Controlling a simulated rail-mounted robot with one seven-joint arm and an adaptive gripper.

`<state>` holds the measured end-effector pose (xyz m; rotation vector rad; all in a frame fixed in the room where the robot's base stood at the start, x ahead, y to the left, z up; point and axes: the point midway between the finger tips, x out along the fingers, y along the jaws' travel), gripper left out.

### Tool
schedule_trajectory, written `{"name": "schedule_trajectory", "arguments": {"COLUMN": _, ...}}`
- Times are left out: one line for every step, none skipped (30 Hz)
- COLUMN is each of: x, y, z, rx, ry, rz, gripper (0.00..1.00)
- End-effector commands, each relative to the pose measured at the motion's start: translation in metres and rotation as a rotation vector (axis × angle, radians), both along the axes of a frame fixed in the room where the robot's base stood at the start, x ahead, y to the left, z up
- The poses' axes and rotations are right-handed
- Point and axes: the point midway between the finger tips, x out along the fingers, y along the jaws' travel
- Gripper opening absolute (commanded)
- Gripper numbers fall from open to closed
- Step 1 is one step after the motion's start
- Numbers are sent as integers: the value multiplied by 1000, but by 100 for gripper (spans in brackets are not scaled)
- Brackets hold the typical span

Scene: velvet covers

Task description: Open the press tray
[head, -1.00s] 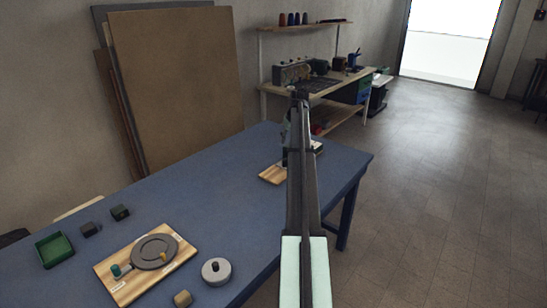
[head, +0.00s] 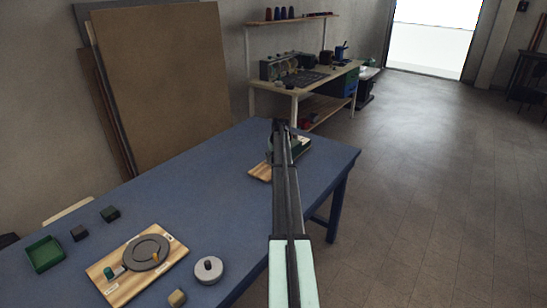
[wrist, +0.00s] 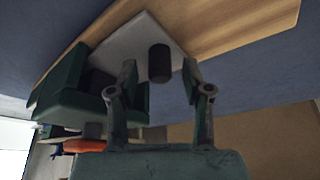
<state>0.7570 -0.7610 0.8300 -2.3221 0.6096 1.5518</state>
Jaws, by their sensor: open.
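In the wrist view a pale grey plate, which looks like the press tray (wrist: 122,40), carries a dark upright cylindrical knob (wrist: 160,62). The tray sits beside a dark green press body (wrist: 75,88) on a wooden board (wrist: 235,25). My gripper (wrist: 159,74) is open, with one finger on each side of the knob in the picture; I cannot tell whether either finger touches it. In the head view the press (head: 302,146) stands at the table's far end, partly covered by my arm, and my gripper is not clear there.
The blue table (head: 215,180) holds another wooden board (head: 100,270) with a grey disc (head: 147,252), a grey round piece (head: 209,270), a green tray (head: 44,253) and small dark blocks (head: 110,214). A workbench (head: 310,88) stands behind. The table's middle is clear.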

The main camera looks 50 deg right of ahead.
Motion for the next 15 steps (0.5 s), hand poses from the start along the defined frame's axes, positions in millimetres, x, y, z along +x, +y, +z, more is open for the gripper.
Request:
{"name": "schedule_trajectory", "arguments": {"x": 2, "y": -1, "z": -3, "rx": 0, "ry": 0, "rz": 0, "gripper": 50}}
{"name": "schedule_trajectory", "arguments": {"x": 2, "y": -1, "z": -4, "rx": 0, "ry": 0, "rz": 0, "gripper": 50}}
{"name": "schedule_trajectory", "arguments": {"x": 3, "y": -1, "z": -6, "rx": 0, "ry": 0, "rz": 0, "gripper": 50}}
{"name": "schedule_trajectory", "arguments": {"x": 3, "y": -1, "z": -7, "rx": 0, "ry": 0, "rz": 0, "gripper": 50}}
{"name": "schedule_trajectory", "arguments": {"x": 3, "y": -2, "z": -7, "rx": 0, "ry": 0, "rz": 0, "gripper": 50}}
{"name": "schedule_trajectory", "arguments": {"x": 3, "y": -2, "z": -8, "rx": 0, "ry": 0, "rz": 0, "gripper": 50}}
{"name": "schedule_trajectory", "arguments": {"x": 3, "y": -2, "z": -8, "rx": 0, "ry": 0, "rz": 0, "gripper": 50}}
{"name": "schedule_trajectory", "arguments": {"x": 3, "y": -2, "z": -8, "rx": 0, "ry": 0, "rz": 0, "gripper": 50}}
{"name": "schedule_trajectory", "arguments": {"x": 3, "y": -1, "z": -8, "rx": 0, "ry": 0, "rz": 0, "gripper": 50}}
{"name": "schedule_trajectory", "arguments": {"x": 3, "y": -1, "z": -8, "rx": 0, "ry": 0, "rz": 0, "gripper": 50}}
{"name": "schedule_trajectory", "arguments": {"x": 3, "y": -1, "z": -8, "rx": 0, "ry": 0, "rz": 0, "gripper": 50}}
{"name": "schedule_trajectory", "arguments": {"x": 3, "y": -2, "z": -8, "rx": 0, "ry": 0, "rz": 0, "gripper": 50}}
{"name": "schedule_trajectory", "arguments": {"x": 3, "y": -2, "z": -8, "rx": 0, "ry": 0, "rz": 0, "gripper": 50}}
{"name": "schedule_trajectory", "arguments": {"x": 3, "y": -2, "z": -8, "rx": 0, "ry": 0, "rz": 0, "gripper": 39}}
{"name": "schedule_trajectory", "arguments": {"x": 3, "y": -2, "z": -8, "rx": 0, "ry": 0, "rz": 0, "gripper": 25}}
